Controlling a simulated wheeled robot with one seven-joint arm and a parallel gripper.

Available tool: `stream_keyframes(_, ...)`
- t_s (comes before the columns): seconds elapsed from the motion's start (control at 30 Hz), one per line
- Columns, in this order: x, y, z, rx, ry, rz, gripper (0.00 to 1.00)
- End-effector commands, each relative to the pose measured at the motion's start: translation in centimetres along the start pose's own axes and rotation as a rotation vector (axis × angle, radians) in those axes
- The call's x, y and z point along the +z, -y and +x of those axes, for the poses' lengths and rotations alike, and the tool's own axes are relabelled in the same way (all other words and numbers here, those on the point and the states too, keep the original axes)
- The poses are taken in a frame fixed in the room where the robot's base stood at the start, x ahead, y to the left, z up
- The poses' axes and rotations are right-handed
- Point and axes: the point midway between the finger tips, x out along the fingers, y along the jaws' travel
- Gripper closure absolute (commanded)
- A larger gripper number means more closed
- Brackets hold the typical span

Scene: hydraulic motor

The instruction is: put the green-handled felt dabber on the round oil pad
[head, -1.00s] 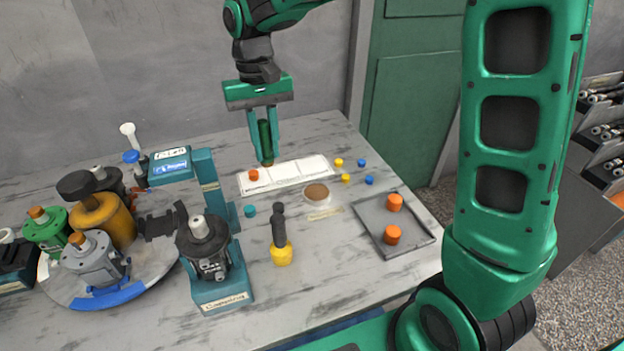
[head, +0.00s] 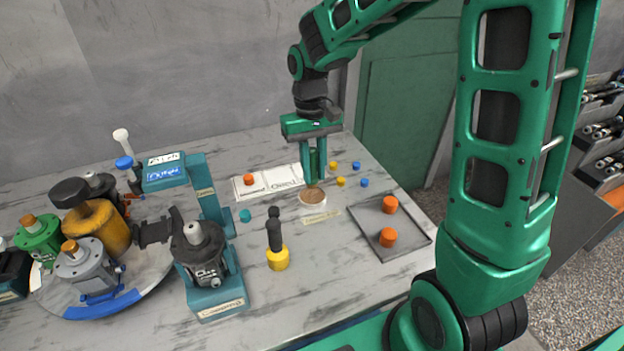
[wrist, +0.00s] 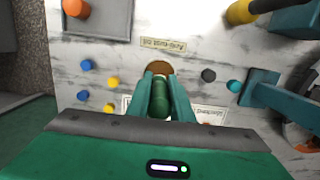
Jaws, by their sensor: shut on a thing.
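My gripper (head: 314,163) is shut on the green-handled felt dabber (head: 313,168), which hangs upright between the two fingers. The dabber's green handle shows between the fingers in the wrist view (wrist: 159,100). The round oil pad (head: 308,198) is a brown disc in a pale dish on the table. In the head view the dabber's lower end is at the pad's far edge; whether it touches the pad cannot be told. In the wrist view the pad (wrist: 158,68) is partly hidden behind the dabber and fingers.
A white labelled board (head: 270,181) with an orange plug lies behind the pad. Small yellow and blue plugs (head: 341,182) are scattered to the right. A grey tray (head: 408,228) holds two orange plugs. A yellow-based black tool (head: 277,257) stands in front, and a motor stand (head: 215,285) at left.

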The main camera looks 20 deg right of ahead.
Motion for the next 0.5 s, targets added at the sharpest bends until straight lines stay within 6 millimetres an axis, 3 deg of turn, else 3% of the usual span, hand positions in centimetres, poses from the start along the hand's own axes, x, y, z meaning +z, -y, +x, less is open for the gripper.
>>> stream_keyframes(0.2, -0.3, 0.1, 3.0, 0.000, 0.004, -0.001, 1.00)
stream_keyframes(0.5, -0.4, 0.1, 3.3, 0.000, 0.001, -0.001, 1.00)
